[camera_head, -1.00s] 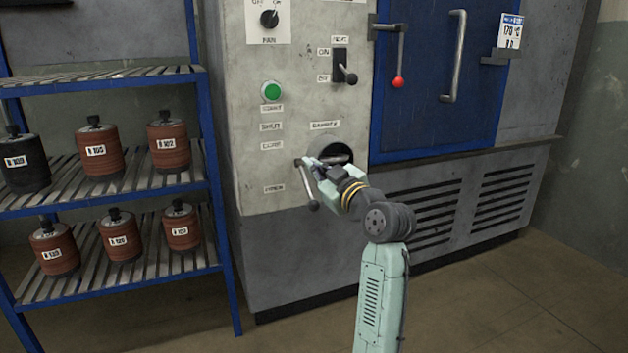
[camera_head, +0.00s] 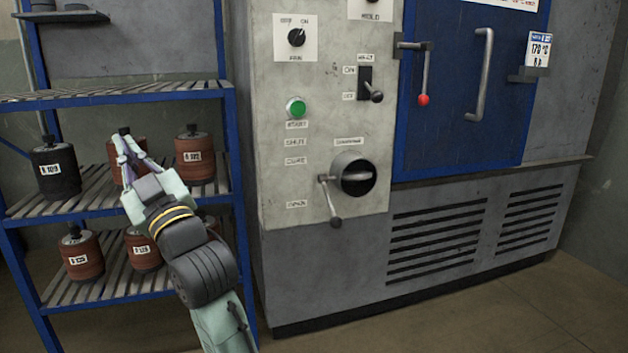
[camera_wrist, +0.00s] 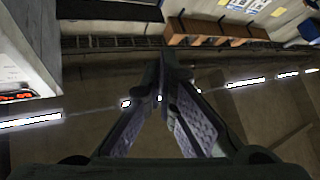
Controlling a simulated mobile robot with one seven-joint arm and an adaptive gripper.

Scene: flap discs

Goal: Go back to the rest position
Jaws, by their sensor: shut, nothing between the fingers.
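My gripper (camera_head: 122,143) is up at the left in the head view, its fingertips in front of a brown flap disc stack on the middle shelf in the picture. Whether it touches the stack cannot be told from this view. In the wrist view my gripper (camera_wrist: 161,65) has its fingertips together with nothing between them. My forearm crosses the lower left of the head view and hides part of the shelves.
A blue shelf rack (camera_head: 229,150) with several labelled stacks stands at the left. The grey oven cabinet (camera_head: 300,240) has a damper lever (camera_head: 329,200), a green button (camera_head: 296,108) and a blue door (camera_head: 450,90). Floor (camera_head: 480,315) in front is clear.

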